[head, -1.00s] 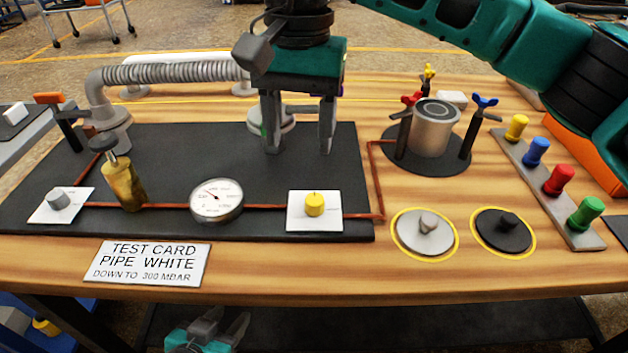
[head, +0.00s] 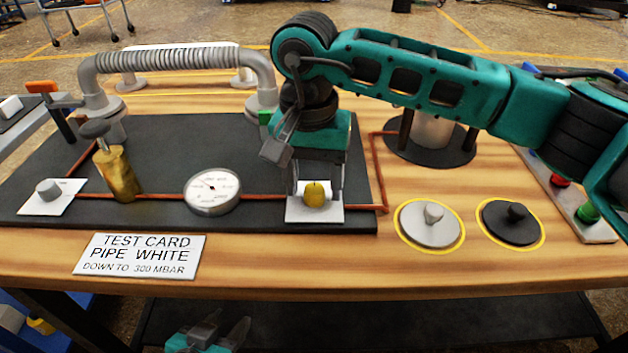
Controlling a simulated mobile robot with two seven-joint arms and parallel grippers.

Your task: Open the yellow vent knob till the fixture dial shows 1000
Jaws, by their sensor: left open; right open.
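The yellow vent knob (head: 314,195) stands on a white square plate (head: 315,214) at the front right of the black board. My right gripper (head: 317,190) is open and points down, its fingers on either side of the knob; whether they touch it I cannot tell. The round fixture dial (head: 212,191) lies left of the knob, with a white face and a dark needle; its numbers are too small to read. My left gripper (head: 210,335) is open and empty, low in front of the table's edge.
A grey knob (head: 47,189) and a brass valve (head: 118,172) stand on the board's left. A test card (head: 139,256) lies in front. Light (head: 430,223) and black (head: 512,222) lids lie right. My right arm hides much of the back right.

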